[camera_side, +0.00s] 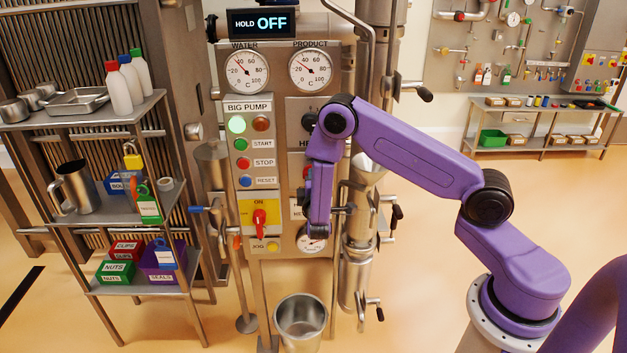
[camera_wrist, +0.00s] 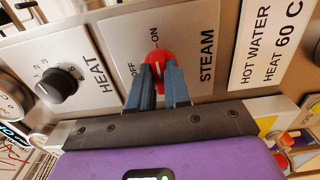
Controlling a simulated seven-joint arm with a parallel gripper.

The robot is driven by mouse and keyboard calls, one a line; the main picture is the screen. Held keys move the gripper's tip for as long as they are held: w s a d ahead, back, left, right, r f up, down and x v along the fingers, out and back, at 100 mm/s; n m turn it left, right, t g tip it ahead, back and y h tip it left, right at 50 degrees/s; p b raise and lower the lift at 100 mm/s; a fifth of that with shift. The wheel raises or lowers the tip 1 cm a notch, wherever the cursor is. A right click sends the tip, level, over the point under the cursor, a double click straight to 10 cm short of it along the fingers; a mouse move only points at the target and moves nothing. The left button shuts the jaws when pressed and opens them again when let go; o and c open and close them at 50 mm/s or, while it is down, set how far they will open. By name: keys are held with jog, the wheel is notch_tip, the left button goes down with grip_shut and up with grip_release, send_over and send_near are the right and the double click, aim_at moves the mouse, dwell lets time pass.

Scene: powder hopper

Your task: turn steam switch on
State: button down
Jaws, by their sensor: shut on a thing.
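The steam switch (camera_wrist: 157,58) is a red rotary knob on a metal plate marked OFF, ON and STEAM in the wrist view. My gripper (camera_wrist: 164,78) is shut on this knob, with one blue-grey finger on each side. The fingers cover much of the knob, so I cannot tell clearly whether it points to OFF or ON.
A black HEAT knob (camera_wrist: 57,84) sits left of the steam plate in the wrist view. A HOT WATER sign (camera_wrist: 266,45) is to its right. In the side view, a display (camera_side: 261,23) reads HOLD OFF, and a metal bucket (camera_side: 301,326) stands below the panel.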

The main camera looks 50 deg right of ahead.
jog(key=c, duration=1.1)
grip_release()
jog(key=v, duration=1.7)
jog(key=shift+s+a+r, duration=0.1)
jog(key=shift+s+a, duration=0.1)
